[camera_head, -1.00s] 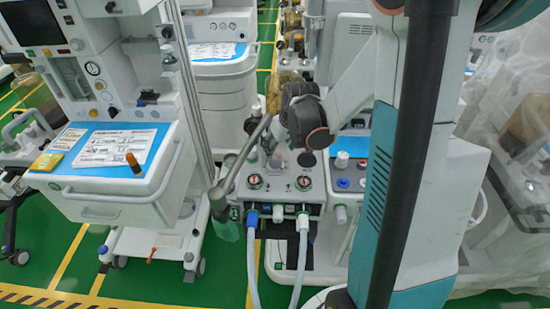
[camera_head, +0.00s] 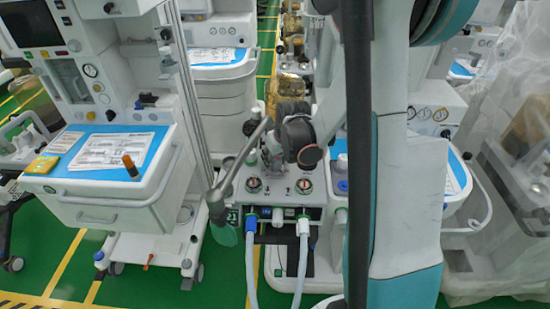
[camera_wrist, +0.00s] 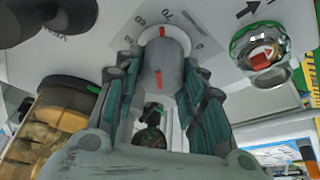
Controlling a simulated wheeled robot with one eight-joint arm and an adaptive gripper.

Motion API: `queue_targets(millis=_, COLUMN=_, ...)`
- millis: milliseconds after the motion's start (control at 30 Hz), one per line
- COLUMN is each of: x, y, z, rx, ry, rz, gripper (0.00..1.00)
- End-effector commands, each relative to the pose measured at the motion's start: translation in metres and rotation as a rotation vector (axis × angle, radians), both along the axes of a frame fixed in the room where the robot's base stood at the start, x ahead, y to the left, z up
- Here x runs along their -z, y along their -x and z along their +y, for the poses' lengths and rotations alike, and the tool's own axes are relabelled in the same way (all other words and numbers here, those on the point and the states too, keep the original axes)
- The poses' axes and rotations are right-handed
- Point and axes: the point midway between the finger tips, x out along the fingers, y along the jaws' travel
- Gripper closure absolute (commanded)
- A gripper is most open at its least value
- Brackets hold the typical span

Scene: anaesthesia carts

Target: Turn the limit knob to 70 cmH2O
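The limit knob (camera_wrist: 164,48) is a pale grey cylinder with red marks, at the upper middle of the wrist view. Its upper red mark points up at a small printed number that looks like 70, though the print is blurred. Other scale figures lie around it on the pale panel. My gripper (camera_wrist: 160,64) has its teal fingers on both sides of the knob, and they appear to touch it. In the head view my gripper is mostly hidden by my wrist, above the white machine block (camera_head: 282,213); the knob cannot be made out there.
A green-rimmed dial (camera_wrist: 262,50) with a red pointer sits right of the knob. A dark round part (camera_wrist: 70,14) is at the upper left. Two hoses (camera_head: 250,262) hang from the block's front. A cart (camera_head: 120,203) with papers stands at the left.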

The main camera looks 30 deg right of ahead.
Motion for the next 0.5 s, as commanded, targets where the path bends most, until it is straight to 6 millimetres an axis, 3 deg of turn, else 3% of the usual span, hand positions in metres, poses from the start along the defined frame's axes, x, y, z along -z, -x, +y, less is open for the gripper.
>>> queue_targets(millis=500, x=0.0004, y=-0.0001, z=-0.0001, rx=0.129, ry=0.001, rz=0.001, gripper=0.87)
